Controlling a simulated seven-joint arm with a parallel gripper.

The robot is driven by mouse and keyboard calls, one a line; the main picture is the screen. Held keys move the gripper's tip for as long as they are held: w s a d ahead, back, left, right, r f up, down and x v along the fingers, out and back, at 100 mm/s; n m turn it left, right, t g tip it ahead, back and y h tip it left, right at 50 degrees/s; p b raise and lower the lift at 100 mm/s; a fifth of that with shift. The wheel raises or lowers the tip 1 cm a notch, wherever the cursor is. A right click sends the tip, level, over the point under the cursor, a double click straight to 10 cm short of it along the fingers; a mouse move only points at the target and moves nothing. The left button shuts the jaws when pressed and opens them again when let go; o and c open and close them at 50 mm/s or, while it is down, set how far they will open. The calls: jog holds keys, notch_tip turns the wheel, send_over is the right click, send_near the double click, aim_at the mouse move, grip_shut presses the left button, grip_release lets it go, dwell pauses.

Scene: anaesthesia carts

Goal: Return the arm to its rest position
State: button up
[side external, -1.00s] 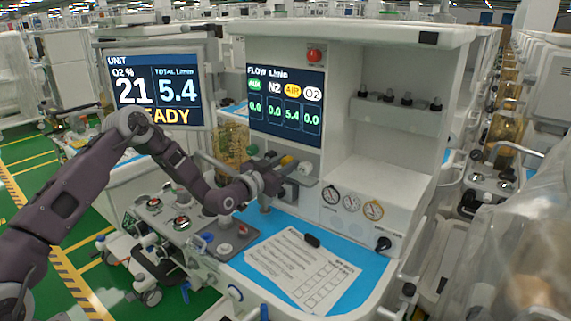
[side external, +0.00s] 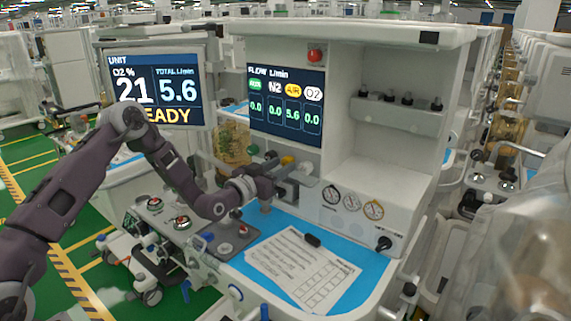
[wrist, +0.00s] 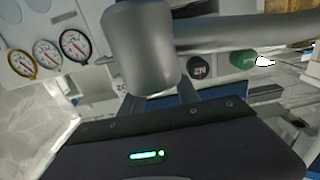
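My gripper (side external: 285,188) is at the front of the anaesthesia machine, below the row of flow knobs and above the worktop. My arm reaches in from the left, bent at the elbow. In the wrist view my gripper (wrist: 160,98) shows as a dark body with a green light and two short finger parts set apart. A grey cylinder (wrist: 143,45) on a horizontal grey bar (wrist: 240,30) covers the fingertips, so I cannot tell what lies between them. A green knob (wrist: 243,58) and a black knob (wrist: 200,68) are beyond, apart from the fingers.
The flow screen (side external: 285,105) reads 5.6 under AIR; the unit screen (side external: 155,88) reads 21 and 5.6. Printed sheets (side external: 300,268) lie on the blue worktop. Gauges (side external: 351,202) line the panel at right. The grey bar is close to my gripper. Open green floor (side external: 40,175) is at left.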

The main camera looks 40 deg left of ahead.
jog(key=s, duration=0.4)
jog(key=shift+s, duration=0.1)
jog(key=shift+d+r, duration=0.15)
jog(key=shift+r, duration=0.05)
jog(key=s+d+r+m+g, duration=0.1)
jog(key=s+d+r+g, duration=0.25)
jog(key=s+r, duration=0.35)
jog(key=s+d+r+m+g, duration=0.15)
jog(key=s+r+g, duration=0.3)
jog(key=s, duration=0.45)
jog(key=s+d+n+g, duration=0.2)
jog(key=s+g, duration=0.2)
jog(key=s, duration=2.3)
jog(key=shift+s+d+f, duration=0.2)
jog(key=shift+s+f, duration=0.05)
jog(key=shift+s, duration=0.05)
